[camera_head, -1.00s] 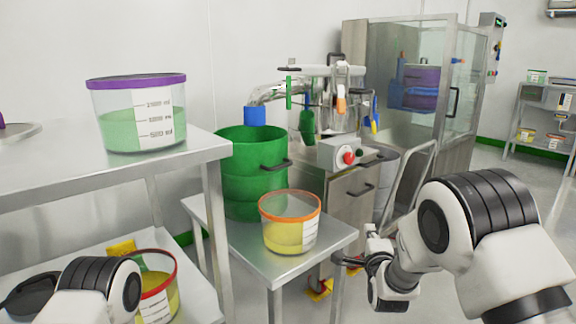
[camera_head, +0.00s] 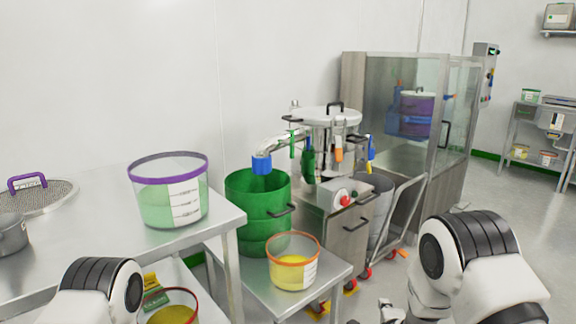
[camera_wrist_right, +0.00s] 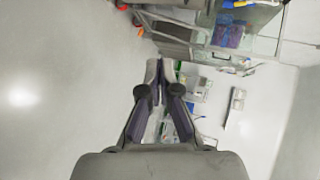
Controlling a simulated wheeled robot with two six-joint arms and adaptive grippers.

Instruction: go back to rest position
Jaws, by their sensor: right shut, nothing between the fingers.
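My right gripper (camera_head: 388,312) is at the bottom edge of the head view, partly cut off, low over the floor to the right of the small steel table. In the right wrist view its fingers (camera_wrist_right: 159,75) are together with nothing between them. My right arm's white and black links fill the lower right of the head view. Part of my left arm shows at the lower left; my left gripper is out of view.
A small steel table (camera_head: 327,278) holds an orange-rimmed tub (camera_head: 293,262). A purple-rimmed tub (camera_head: 170,190) stands on the left table, with a sieve (camera_head: 45,198). A green drum (camera_head: 258,215) stands behind. The floor at right (camera_head: 500,210) is clear.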

